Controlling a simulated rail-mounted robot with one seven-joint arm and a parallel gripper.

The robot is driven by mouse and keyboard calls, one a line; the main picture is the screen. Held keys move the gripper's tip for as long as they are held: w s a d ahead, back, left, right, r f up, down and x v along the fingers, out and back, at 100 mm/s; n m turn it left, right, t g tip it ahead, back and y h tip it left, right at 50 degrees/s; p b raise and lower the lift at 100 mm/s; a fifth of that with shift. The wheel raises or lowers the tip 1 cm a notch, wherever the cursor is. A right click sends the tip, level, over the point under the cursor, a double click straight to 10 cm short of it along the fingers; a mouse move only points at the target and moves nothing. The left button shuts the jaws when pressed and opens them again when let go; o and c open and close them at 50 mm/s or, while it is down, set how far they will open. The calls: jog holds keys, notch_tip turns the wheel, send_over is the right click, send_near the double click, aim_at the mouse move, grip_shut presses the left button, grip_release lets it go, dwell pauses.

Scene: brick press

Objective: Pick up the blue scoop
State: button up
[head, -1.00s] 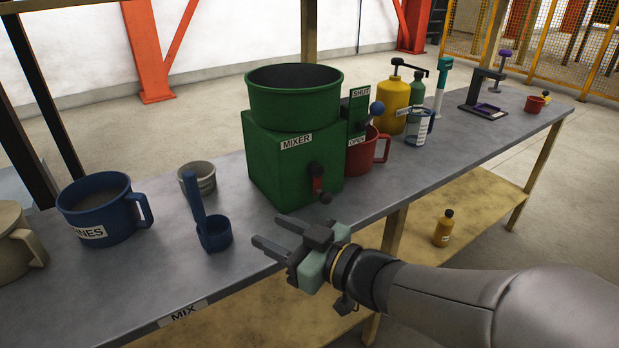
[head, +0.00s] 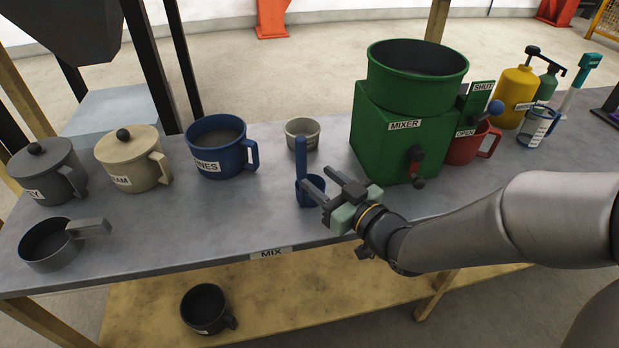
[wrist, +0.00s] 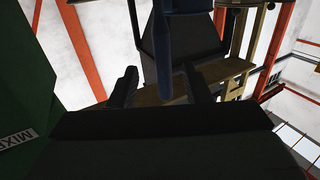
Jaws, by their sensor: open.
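The blue scoop stands on the grey table with its handle (head: 301,158) pointing up, left of the green mixer. Its cup (head: 311,190) is partly hidden behind my gripper. My gripper (head: 315,177) is open at the scoop, its two fingers pointing left toward the handle. In the wrist view the dark blue handle (wrist: 176,50) shows in the space between my two fingertips (wrist: 163,82). No grip on it shows, and I cannot tell how deep between the fingers it lies.
The green mixer (head: 388,140) stands close on the right. A small grey cup (head: 302,134) is behind the scoop, and a blue mug (head: 215,150) is to its left. A grey pan (head: 50,248) sits at the left. The table front left of the scoop is clear.

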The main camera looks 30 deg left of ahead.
aim_at(305, 168)
jog(key=x, duration=0.3)
jog(key=p+x, duration=0.1)
jog(key=x, duration=0.2)
jog(key=shift+s+a+r, duration=0.1)
jog(key=shift+a, duration=0.2)
grip_shut()
